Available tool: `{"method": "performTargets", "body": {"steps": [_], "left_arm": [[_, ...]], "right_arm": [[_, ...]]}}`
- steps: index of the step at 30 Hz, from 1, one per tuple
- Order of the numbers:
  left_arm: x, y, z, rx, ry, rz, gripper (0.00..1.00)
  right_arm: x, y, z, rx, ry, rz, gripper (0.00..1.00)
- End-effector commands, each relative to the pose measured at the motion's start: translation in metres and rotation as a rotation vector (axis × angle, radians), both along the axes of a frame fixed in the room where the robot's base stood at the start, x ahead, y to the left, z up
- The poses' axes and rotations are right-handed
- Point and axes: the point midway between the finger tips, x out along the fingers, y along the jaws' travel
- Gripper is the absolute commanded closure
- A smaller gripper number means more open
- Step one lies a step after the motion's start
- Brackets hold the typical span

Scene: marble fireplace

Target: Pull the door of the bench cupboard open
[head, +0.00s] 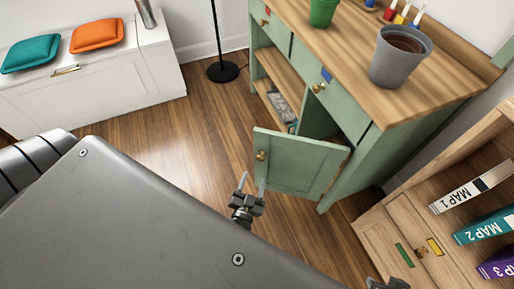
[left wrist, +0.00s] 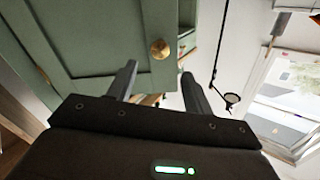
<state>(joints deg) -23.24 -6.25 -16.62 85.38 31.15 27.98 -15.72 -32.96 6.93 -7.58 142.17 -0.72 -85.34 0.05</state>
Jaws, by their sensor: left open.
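The green bench cupboard (head: 352,178) has a wooden top. Its lower door (head: 300,172) stands swung well out from the front, with shelf space showing behind it. A round brass knob (head: 261,155) is near the door's free edge. My left gripper (head: 252,184) is open and empty, just below the knob and close to the door's free edge. In the left wrist view the knob (left wrist: 160,49) shows just beyond and between the open fingers (left wrist: 159,73), apart from them. A small dark part of my right gripper (head: 388,284) shows at the bottom edge; its fingers are unclear.
A grey pot (head: 400,55) and a green pot (head: 323,12) stand on the cupboard top. A wooden shelf unit with map binders (head: 470,190) is at the right. A white bench with cushions (head: 97,34) is at the back left. A black lamp base (head: 223,71) stands on open floor.

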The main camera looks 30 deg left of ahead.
Motion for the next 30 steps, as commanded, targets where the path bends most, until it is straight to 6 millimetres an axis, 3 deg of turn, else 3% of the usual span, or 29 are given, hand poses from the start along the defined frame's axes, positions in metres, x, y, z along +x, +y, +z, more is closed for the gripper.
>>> {"method": "performTargets", "body": {"steps": [5, 13, 20, 25, 30], "left_arm": [[-0.013, -0.004, 0.001, 0.0, 0.0, 0.0, 0.49], [-0.015, -0.004, 0.0, 0.0, -0.001, 0.001, 0.49], [-0.008, -0.001, -0.006, -0.064, 0.074, -0.008, 0.78], [0.0, -0.002, -0.018, -0.24, 0.304, -0.053, 1.0], [-0.01, -0.006, -0.014, -0.38, 0.574, -0.119, 1.0]], "right_arm": [[-0.004, -0.002, -0.001, -0.004, 0.021, -0.005, 0.64], [-0.004, -0.003, -0.001, -0.005, 0.024, -0.007, 0.64], [-0.004, -0.002, -0.001, -0.004, 0.022, -0.006, 0.64], [-0.004, -0.002, -0.001, -0.004, 0.022, -0.006, 0.64], [-0.004, -0.002, -0.001, -0.004, 0.022, -0.006, 0.64]]}}
